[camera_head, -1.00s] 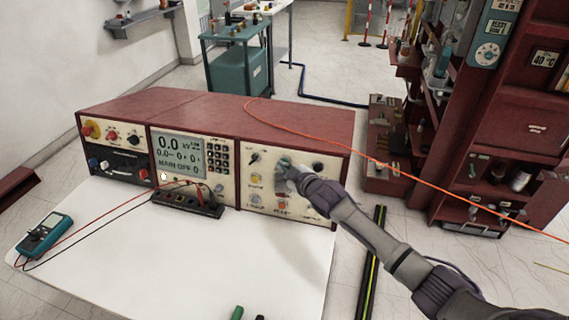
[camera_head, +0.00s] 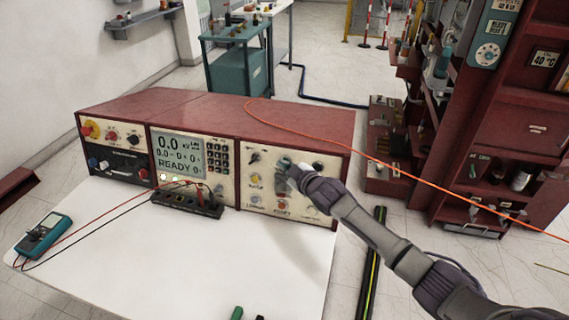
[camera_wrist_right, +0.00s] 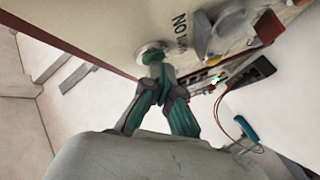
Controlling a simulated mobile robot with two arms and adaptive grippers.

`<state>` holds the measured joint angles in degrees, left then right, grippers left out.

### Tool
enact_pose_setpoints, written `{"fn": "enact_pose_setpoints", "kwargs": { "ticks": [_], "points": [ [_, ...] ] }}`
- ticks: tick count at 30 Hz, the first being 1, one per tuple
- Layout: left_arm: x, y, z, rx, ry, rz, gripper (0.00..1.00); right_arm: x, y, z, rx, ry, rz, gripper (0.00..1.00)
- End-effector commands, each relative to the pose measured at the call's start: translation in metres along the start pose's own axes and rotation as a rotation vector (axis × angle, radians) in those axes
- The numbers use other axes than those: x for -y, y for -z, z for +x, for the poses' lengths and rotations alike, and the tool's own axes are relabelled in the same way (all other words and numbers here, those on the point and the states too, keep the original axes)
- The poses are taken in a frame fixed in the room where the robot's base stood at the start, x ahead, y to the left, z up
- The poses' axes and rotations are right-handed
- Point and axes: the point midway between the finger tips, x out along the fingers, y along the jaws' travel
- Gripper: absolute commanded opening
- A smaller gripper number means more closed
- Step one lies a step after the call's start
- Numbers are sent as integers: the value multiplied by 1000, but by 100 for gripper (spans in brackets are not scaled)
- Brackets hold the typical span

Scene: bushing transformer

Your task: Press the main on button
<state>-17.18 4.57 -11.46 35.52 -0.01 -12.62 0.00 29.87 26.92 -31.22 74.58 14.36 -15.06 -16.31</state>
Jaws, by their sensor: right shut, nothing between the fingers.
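The control console (camera_head: 215,115) is a red cabinet with cream panels at the back of a white table. In the right wrist view, a round button (camera_wrist_right: 152,50) sits beside a partly hidden label that starts "NO" upside down, which fits MAIN ON. My right gripper (camera_wrist_right: 156,66) is shut and empty, its teal fingertips at this button and seemingly touching it. In the head view my right gripper (camera_head: 285,168) is at the right panel and hides the button's area. The display (camera_head: 178,153) reads "READY". My left gripper is not in view.
A black terminal block (camera_head: 186,200) with leads and a teal multimeter (camera_head: 42,235) lie on the white table (camera_head: 200,260). An orange cable (camera_head: 420,180) runs behind my right arm. A red cabinet (camera_head: 520,110) stands at right.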

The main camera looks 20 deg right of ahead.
Motion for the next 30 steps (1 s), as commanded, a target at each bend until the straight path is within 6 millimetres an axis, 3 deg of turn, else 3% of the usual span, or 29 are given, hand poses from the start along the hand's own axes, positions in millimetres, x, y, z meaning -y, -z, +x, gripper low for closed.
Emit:
{"fn": "enact_pose_setpoints", "kwargs": {
  "ticks": [30],
  "points": [
    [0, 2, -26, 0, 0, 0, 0, 13, 15, -18, 0, 3, 3, 0]
  ]
}}
